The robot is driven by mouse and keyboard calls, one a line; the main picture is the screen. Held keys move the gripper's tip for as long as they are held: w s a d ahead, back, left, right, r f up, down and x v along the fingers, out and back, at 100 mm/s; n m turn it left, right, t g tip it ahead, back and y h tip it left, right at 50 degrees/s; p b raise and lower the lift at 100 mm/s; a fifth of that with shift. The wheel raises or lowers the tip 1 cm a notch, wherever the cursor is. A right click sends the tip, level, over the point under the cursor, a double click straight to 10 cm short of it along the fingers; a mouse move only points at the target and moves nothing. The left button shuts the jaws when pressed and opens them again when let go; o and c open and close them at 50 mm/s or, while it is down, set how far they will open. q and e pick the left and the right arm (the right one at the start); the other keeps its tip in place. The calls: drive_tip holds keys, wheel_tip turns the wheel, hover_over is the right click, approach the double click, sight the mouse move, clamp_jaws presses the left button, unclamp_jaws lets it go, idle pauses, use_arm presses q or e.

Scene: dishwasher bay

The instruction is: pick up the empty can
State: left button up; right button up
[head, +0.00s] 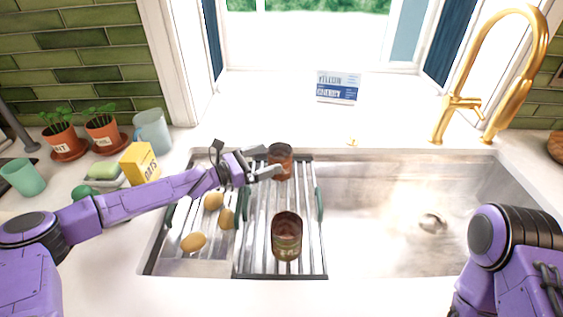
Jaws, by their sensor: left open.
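A brown open-topped can (281,164) stands on the far part of the metal drying rack (322,240) over the sink. A second open can (287,245), brown inside with a worn label, stands on the rack nearer to me. My left gripper (267,162) is open at the left side of the far can. Its fingertips are close to that can's wall, and I cannot tell whether they touch. My right arm shows at the right edge, but its gripper is out of view.
The sink basin (375,215) on the right is empty. A gold faucet (463,104) stands behind it. A yellow box (140,163), cups and potted plants crowd the left counter.

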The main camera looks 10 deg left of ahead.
sight(290, 150)
use_arm(q)
drive_tip(key=p+x, duration=0.1)
drive_tip(key=x, duration=0.6)
drive_tip(key=shift+w, duration=0.2)
drive_tip(key=c, duration=1)
